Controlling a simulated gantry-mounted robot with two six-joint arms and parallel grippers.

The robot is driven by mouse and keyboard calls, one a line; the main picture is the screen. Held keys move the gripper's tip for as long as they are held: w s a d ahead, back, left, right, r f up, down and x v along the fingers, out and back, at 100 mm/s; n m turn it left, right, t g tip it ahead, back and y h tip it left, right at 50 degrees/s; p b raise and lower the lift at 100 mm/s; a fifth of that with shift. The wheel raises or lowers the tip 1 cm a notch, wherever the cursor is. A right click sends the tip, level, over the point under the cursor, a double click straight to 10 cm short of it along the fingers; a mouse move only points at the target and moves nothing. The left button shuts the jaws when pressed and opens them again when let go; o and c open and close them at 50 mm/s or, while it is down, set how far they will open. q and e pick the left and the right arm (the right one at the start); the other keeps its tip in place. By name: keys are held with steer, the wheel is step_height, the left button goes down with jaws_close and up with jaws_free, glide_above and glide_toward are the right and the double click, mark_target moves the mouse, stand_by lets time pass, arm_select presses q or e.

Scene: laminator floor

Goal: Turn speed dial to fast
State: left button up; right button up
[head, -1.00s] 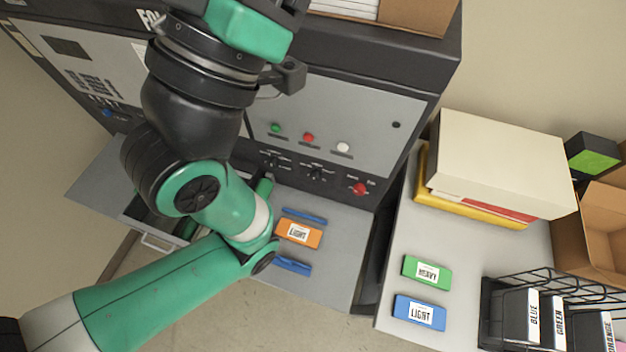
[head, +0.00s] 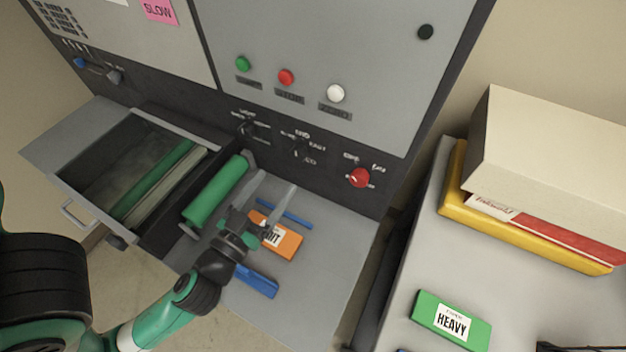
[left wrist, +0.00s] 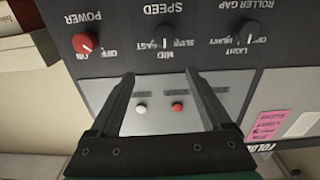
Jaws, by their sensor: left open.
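The speed dial (head: 300,150) is a small black knob on the dark strip of the machine front, between the roller gap dial (head: 247,128) and the red power knob (head: 359,178). In the left wrist view the speed dial (left wrist: 165,45) appears upside down, with SLOW, MID and FAST around it. My left gripper (head: 276,180) is open and empty, over the grey shelf and below the dial strip. In the wrist view its fingers (left wrist: 160,77) point toward the panel, apart from the dial. My right gripper is not in view.
An orange LIGHT block (head: 287,242) lies between blue rails (head: 257,282) under my left gripper. A green roller (head: 216,190) and an open drawer (head: 78,172) are to the left. Green, red and white buttons (head: 336,93) sit above the dials. A side table with boxes stands right.

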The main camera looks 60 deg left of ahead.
mark_target(297, 157)
arm_select(q)
steer(key=w+a+f+p, duration=0.1)
steer(key=w+a, duration=0.1)
steer(key=w+a+p, duration=0.2)
steer(key=w, duration=0.1)
steer(key=w+a+f+p, duration=0.1)
steer(key=w+a+p, duration=0.1)
steer(key=shift+w+a+f, duration=0.25)
steer(key=shift+f, duration=0.1)
steer(key=shift+w+a+f, duration=0.1)
steer(key=shift+w+a, duration=0.2)
steer(key=shift+w, duration=0.05)
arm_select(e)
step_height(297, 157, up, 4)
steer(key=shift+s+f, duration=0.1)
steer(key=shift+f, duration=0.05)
arm_select(q)
jaws_close()
